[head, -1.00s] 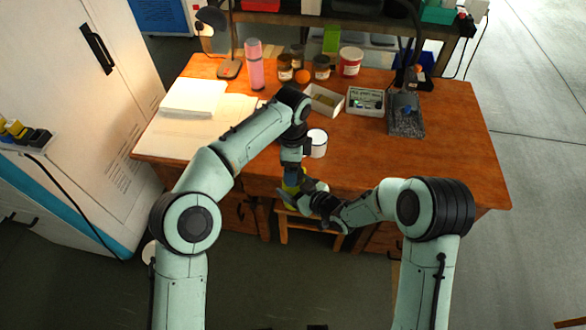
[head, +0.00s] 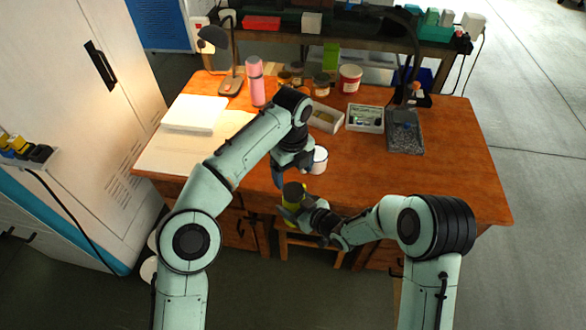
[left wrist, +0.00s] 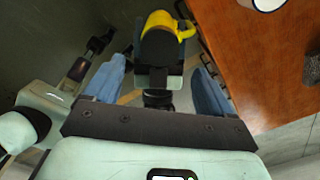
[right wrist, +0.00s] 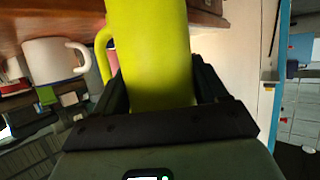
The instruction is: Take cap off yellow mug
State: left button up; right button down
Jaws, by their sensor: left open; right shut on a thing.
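My right gripper (head: 297,212) is shut on the yellow mug (right wrist: 150,45), which stands out in front of the desk's front edge. The mug also shows in the left wrist view (left wrist: 158,19), with its handle at the right. A dark cap (head: 293,189) covers the mug's top and shows in the left wrist view (left wrist: 160,47). My left gripper (head: 291,172) is open and empty just above the cap, its blue fingers apart on either side in the left wrist view (left wrist: 158,82). It seems clear of the cap.
A white mug (head: 316,160) stands on the wooden desk (head: 440,170) just behind the grippers. Behind are a pink bottle (head: 255,82), a lamp (head: 231,86), jars (head: 321,85), a white box (head: 365,118) and a grey tray (head: 405,138). The desk's right side is clear.

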aim_at(293, 190)
pick_arm(q)
notch_tip(293, 190, down, 8)
jog(key=shift+r, duration=0.25)
jog(key=c, duration=1.1)
jog(key=n, duration=0.6)
jog(key=shift+r, duration=0.25)
jog(key=shift+r, duration=0.9)
jog(key=shift+r, duration=2)
